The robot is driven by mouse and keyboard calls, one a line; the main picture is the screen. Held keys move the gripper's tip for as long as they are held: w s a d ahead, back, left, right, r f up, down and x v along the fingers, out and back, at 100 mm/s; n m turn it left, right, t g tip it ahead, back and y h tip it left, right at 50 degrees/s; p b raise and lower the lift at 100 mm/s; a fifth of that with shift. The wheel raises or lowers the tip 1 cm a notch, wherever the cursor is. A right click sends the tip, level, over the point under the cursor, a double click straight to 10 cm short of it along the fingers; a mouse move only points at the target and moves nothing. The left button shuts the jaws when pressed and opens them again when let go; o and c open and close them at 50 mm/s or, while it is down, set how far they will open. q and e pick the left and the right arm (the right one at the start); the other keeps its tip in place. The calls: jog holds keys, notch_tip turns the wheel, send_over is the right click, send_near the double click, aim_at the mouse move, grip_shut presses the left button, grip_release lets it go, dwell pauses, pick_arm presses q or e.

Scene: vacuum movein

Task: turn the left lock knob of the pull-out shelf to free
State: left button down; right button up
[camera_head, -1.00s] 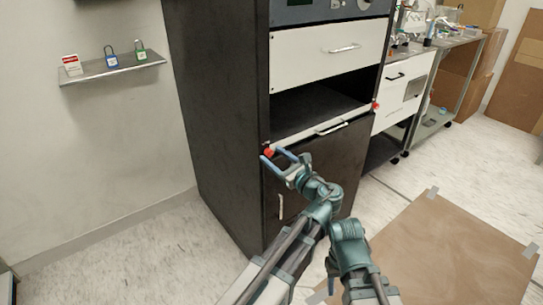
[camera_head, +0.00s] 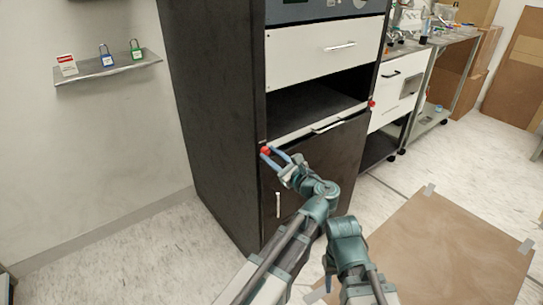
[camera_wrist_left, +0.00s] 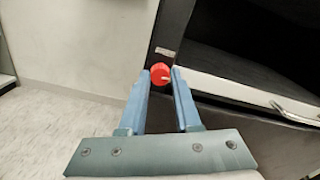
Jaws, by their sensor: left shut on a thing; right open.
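The red left lock knob (camera_head: 266,150) is at the left front edge of the black cabinet, at the left end of the pull-out shelf (camera_head: 300,128). My left gripper (camera_head: 269,152) is shut on this knob. In the left wrist view the knob (camera_wrist_left: 160,73) sits between the blue fingertips, with a pale mark on its face pointing right. A small label is just above it. The shelf's front strip with its handle lies to the right.
A second red knob (camera_head: 371,103) is at the shelf's right end. A white drawer (camera_head: 310,55) is above the open bay, and a black door (camera_head: 325,165) is below. A wall shelf (camera_head: 108,68) with padlocks is at left. Brown sheeting (camera_head: 440,250) lies on the floor.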

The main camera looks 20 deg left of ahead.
pick_arm(q)
jog(key=n, duration=0.4)
jog(key=shift+n, duration=0.3)
jog(key=n, duration=0.3)
jog(key=shift+s+f+n, duration=0.1)
jog(key=shift+n, duration=0.3)
jog(key=n, duration=0.4)
jog(key=shift+n, duration=1.7)
jog(key=shift+f, duration=0.1)
jog(key=c, duration=0.6)
grip_release()
jog(key=shift+s, duration=0.1)
